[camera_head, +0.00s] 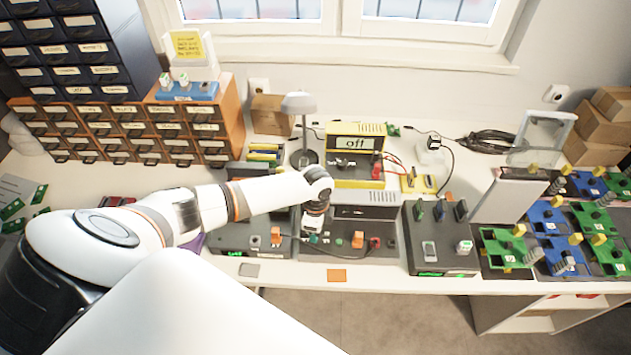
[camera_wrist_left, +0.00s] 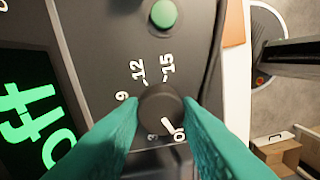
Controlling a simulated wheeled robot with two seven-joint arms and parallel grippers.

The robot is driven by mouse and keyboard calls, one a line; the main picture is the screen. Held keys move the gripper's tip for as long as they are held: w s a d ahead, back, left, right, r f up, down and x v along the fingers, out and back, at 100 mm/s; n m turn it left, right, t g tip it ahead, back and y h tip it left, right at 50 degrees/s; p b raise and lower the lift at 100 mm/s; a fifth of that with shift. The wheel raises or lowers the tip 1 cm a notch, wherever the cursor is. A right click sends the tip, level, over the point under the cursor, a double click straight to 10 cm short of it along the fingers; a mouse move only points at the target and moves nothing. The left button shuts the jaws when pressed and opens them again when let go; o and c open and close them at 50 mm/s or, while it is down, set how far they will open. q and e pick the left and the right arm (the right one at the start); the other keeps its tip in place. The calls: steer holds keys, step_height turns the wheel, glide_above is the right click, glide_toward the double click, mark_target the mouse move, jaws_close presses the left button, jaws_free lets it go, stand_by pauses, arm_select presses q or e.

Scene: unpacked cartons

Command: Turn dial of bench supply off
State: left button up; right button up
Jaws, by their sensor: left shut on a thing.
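The bench supply's dark front panel (camera_head: 345,247) is at the middle of the bench, partly hidden by my left arm. In the left wrist view its black dial (camera_wrist_left: 161,103) stands among white marks including 9, 12 and 15. The dial's white pointer line points to the lower right, near a white 0-like mark. A green display (camera_wrist_left: 38,115), partly cut off, shows letters that look like "off". My left gripper (camera_wrist_left: 160,118) has its teal fingers shut on opposite sides of the dial; it also shows in the head view (camera_head: 314,232). My right gripper is not in view.
A green button (camera_wrist_left: 163,14) sits near the dial. A yellow instrument (camera_head: 355,155) reading "off" stands behind. Dark units stand left (camera_head: 245,235) and right (camera_head: 438,240). A lamp (camera_head: 299,104) rises behind my wrist. An orange square (camera_head: 337,275) lies at the front edge.

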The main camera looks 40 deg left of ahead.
arm_select(q)
steer(key=shift+a, duration=0.1)
steer(key=o, duration=1)
steer(key=r, duration=0.4)
steer(key=r+b, duration=0.1)
steer(key=r, duration=0.3)
steer(key=r+b, duration=0.1)
steer(key=r, duration=0.3)
steer(key=shift+w+a, duration=0.1)
steer(key=shift+w, duration=0.15)
